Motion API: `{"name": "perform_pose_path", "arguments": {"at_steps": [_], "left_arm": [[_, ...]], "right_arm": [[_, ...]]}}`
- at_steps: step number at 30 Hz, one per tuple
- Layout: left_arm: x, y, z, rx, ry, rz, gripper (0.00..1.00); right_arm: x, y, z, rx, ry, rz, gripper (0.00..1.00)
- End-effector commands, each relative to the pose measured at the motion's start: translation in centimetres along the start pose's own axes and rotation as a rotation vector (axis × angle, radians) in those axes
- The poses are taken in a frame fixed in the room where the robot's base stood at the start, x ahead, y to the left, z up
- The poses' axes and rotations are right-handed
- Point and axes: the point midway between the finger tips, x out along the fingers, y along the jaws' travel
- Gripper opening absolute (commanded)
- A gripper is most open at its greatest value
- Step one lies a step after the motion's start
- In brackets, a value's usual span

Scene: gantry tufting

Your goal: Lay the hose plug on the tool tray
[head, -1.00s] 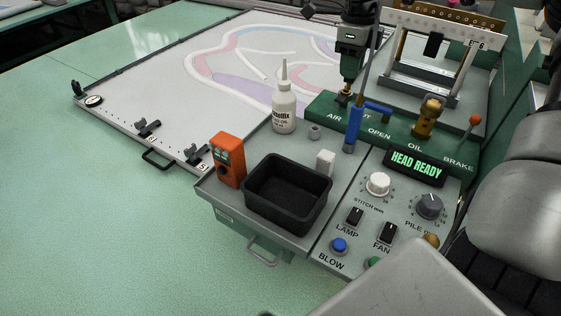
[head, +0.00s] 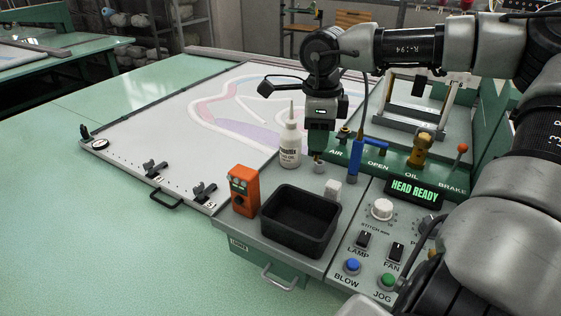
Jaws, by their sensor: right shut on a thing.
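The tool tray (head: 270,172) appears to be the grey flat shelf left of the control panel, with a handle and label plate on its front. My right gripper (head: 319,148) points down over the tray's back right part. It is shut on a small brass-coloured piece, apparently the hose plug (head: 318,157), mostly hidden by the jaws. The plug is just above a small grey cylinder (head: 319,167); I cannot tell whether they touch. My left gripper is not in view.
An oil bottle (head: 290,147), an orange device (head: 243,190), a black open bin (head: 300,222) and a white block (head: 333,189) crowd the tray. The blue lever (head: 354,165) and AIR fitting (head: 343,133) stand right of the gripper. Bare tray lies behind the bin.

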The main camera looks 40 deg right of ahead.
Motion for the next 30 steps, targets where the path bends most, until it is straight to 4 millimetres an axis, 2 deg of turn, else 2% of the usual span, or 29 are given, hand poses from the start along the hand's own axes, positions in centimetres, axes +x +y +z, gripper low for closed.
{"name": "perform_pose_path", "arguments": {"at_steps": [9, 15, 20, 27, 30], "left_arm": [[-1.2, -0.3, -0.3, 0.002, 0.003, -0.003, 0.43], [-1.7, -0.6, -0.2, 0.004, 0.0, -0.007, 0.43], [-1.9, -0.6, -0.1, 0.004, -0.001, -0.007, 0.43], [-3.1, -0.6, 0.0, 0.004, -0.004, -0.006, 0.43], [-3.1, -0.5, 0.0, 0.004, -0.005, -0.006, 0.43]], "right_arm": [[3.0, -1.3, 4.8, -0.001, 0.007, 0.001, 0.0], [4.5, -1.9, 7.3, 0.001, 0.002, 0.001, 0.0], [5.2, -2.0, 8.0, 0.0, 0.0, 0.002, 0.0], [8.3, -2.0, 7.9, 0.0, 0.0, 0.002, 0.0], [8.9, -2.0, 7.9, 0.0, -0.001, 0.002, 0.0]]}}
